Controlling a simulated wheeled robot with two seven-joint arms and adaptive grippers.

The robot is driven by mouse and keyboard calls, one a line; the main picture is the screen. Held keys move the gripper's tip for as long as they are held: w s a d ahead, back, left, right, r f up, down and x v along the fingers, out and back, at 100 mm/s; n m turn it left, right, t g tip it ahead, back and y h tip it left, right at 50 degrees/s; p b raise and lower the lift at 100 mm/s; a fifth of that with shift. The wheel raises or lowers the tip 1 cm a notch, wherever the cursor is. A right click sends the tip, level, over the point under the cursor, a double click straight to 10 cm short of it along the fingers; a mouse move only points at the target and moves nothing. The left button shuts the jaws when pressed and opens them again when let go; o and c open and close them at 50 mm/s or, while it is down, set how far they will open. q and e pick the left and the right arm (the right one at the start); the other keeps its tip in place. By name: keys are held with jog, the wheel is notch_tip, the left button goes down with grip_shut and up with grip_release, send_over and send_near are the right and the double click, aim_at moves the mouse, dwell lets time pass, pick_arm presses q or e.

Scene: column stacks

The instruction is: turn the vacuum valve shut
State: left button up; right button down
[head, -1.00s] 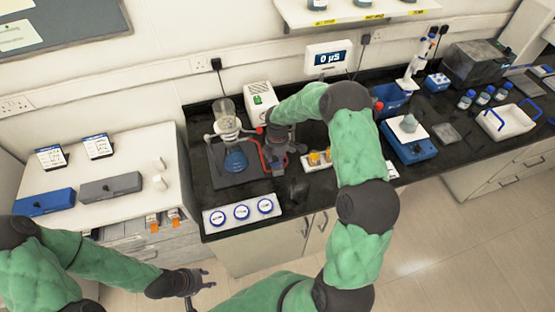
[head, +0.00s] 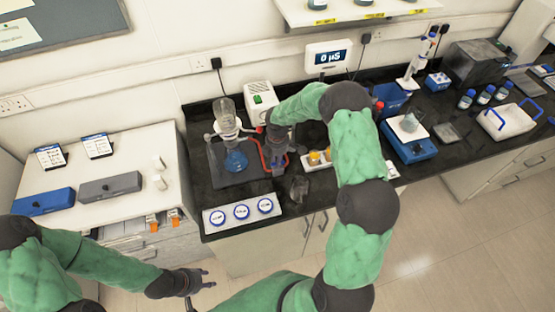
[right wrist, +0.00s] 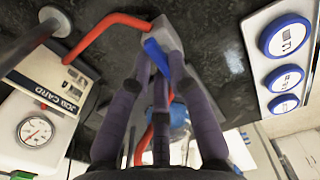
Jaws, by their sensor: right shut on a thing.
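In the right wrist view the vacuum valve shows as a grey body (right wrist: 165,33) with a blue lever (right wrist: 156,57), joined to red tubing (right wrist: 105,28). My right gripper (right wrist: 158,68) has its dark fingers closed around the blue lever, just below the valve body. In the head view my right gripper (head: 278,166) is low over the black bench beside the red tubing (head: 263,152), and it hides the valve. My left gripper (head: 209,279) hangs empty in front of the benches with its fingers apart.
Glassware with a blue-filled flask (head: 236,161) stands just left of my right gripper. A panel with three blue-ringed dials (head: 241,212) lies at the bench front. A white pump unit (head: 259,98) stands behind. A gauge (right wrist: 36,130) and job card (right wrist: 70,90) are close by.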

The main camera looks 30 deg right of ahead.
jog(key=m+b, duration=0.2)
jog(key=m, duration=0.1)
jog(key=shift+f+m, duration=0.1)
jog(key=shift+m, duration=0.2)
jog(key=m+b, duration=0.3)
jog(key=m, duration=0.1)
jog(key=shift+s+d+m, duration=0.1)
jog(key=shift+m, duration=0.2)
jog(key=m+b, duration=0.2)
jog(key=m, duration=0.2)
jog(key=shift+m, duration=0.3)
jog(key=shift+s+m+b, duration=0.15)
jog(key=shift+m+b, duration=0.8)
jog(key=shift+m, duration=1.35)
jog(key=c, duration=1.1)
grip_release()
jog(key=shift+c, duration=0.2)
